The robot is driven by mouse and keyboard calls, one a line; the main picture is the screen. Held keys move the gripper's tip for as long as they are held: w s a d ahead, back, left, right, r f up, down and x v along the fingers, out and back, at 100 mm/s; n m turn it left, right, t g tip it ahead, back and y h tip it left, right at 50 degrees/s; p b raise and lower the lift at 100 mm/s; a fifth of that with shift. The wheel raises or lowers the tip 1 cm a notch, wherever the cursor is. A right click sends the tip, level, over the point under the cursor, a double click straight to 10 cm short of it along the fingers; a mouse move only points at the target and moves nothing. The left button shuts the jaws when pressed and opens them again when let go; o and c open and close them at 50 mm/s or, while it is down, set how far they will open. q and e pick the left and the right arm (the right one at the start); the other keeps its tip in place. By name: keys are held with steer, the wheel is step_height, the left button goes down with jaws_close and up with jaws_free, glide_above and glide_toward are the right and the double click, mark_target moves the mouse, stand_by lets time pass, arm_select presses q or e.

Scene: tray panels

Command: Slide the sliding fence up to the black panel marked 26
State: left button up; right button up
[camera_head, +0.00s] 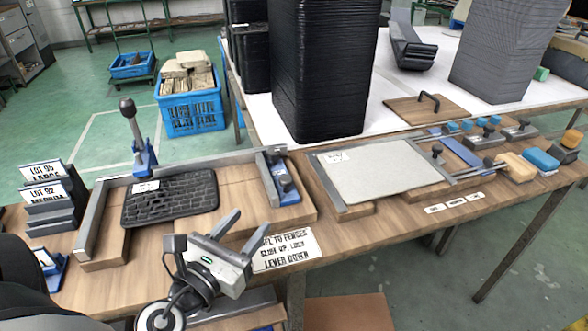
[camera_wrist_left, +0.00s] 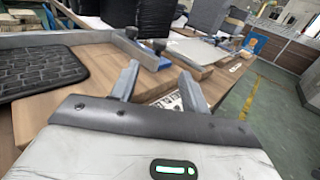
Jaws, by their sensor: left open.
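The black panel (camera_head: 170,203), dark and grid-ribbed with a small unreadable white label, lies flat on a wooden board toward its left side. It also shows in the left wrist view (camera_wrist_left: 38,72). The sliding fence (camera_head: 268,180) is a grey bar with a blue block and dark knobs at the board's right end. Bare wood separates it from the panel. It shows in the wrist view (camera_wrist_left: 136,50) just beyond my fingers. My left gripper (camera_head: 240,231) is open and empty, in front of the board and nearer the camera than the fence. My right gripper is out of sight.
Grey fixed fences (camera_head: 92,222) border the board's left and back sides. A blue clamp with a tall lever (camera_head: 140,140) stands at the back. A printed sign (camera_head: 286,250) lies in front. To the right is a pale grey panel (camera_head: 378,172) in another fixture.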

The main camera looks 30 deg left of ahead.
arm_select(q)
steer(key=p, duration=0.3)
glide_toward(283, 182)
steer(key=shift+w+r, duration=0.35)
steer(key=shift+w, duration=0.25)
steer(key=w, duration=0.3)
steer(key=w+p, duration=0.1)
steer(key=w, duration=0.2)
steer(key=w+a, duration=0.1)
steer(key=w, duration=0.3)
steer(key=shift+w+f, duration=0.1)
steer(key=shift+f, duration=0.25)
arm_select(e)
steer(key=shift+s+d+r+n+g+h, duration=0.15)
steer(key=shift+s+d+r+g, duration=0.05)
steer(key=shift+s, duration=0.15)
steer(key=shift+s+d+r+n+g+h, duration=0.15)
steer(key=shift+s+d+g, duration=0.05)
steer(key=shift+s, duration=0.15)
